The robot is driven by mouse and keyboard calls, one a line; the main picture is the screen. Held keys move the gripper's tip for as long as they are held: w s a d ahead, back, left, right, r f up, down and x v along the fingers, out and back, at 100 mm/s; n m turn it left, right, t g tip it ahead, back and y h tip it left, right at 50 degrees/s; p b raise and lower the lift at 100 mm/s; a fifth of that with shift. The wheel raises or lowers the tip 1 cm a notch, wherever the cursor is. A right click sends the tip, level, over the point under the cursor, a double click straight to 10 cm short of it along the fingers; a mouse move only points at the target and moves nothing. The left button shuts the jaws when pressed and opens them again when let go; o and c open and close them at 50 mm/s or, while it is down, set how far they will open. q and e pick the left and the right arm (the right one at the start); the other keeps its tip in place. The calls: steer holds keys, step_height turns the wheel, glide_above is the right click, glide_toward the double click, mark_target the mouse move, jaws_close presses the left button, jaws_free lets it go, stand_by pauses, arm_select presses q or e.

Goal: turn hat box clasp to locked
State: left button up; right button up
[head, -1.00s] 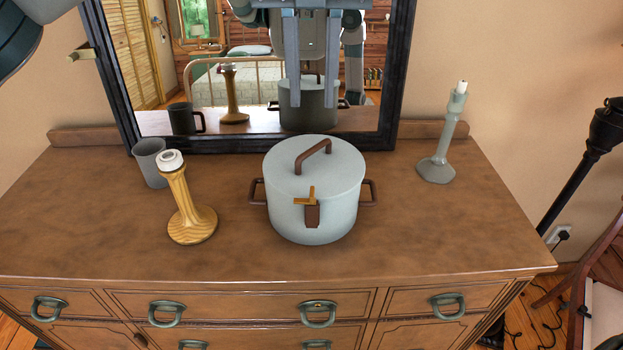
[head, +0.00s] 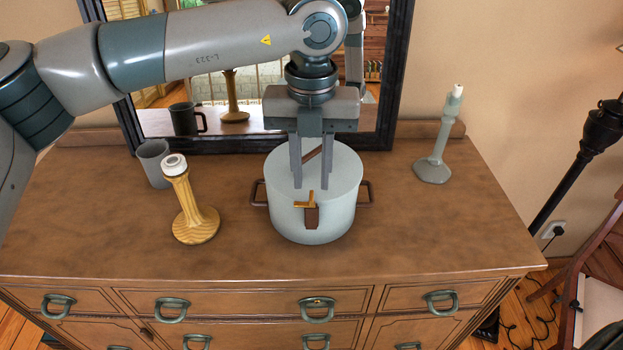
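The hat box (head: 341,215) is a pale grey-blue round box with a brown lid handle and brown side handles, standing on the dresser. Its clasp (head: 311,201) is on the front: an orange-brown L-shaped piece, one arm up and one arm to the left, above a dark brown plate (head: 312,218). My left gripper (head: 311,188) points down in front of the lid, its two fingers apart with nothing visible between them. The fingertips appear just above the clasp in the picture; whether they touch it I cannot tell. The gripper hides part of the lid handle. My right gripper is not in view.
A wooden candlestick (head: 192,212) and a grey mug (head: 153,163) stand left of the box. A grey-green candlestick (head: 437,150) stands to the right. A dark-framed mirror (head: 391,100) is behind. The dresser top (head: 440,233) is clear at front right.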

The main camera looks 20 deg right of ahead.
mark_target(311, 195)
arm_select(q)
steer(key=shift+f+p, duration=0.4)
steer(key=shift+f, duration=1.3)
jaws_close()
